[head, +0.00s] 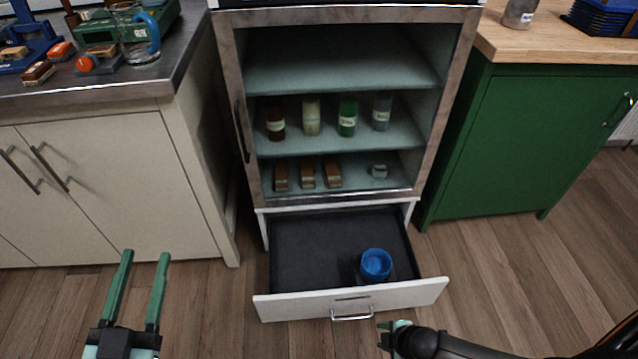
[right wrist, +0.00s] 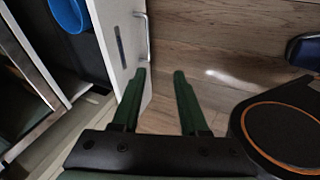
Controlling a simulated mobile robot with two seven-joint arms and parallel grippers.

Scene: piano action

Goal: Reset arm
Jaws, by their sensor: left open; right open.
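My left gripper (head: 146,256) is open and empty at the lower left of the head view, in front of the cream cabinet. My right gripper (head: 382,336) is just in front of the open drawer, right of its metal handle (head: 352,317). In the right wrist view its green fingers (right wrist: 160,73) are spread with nothing between them. The left finger there lies close to the drawer front and handle (right wrist: 148,38); I cannot tell if they touch. The white-fronted drawer (head: 400,296) is pulled out and holds a blue round container (head: 376,264).
A cream cabinet (head: 120,185) stands left, a green cabinet (head: 545,135) right. The wooden floor (head: 500,260) at right is largely clear.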

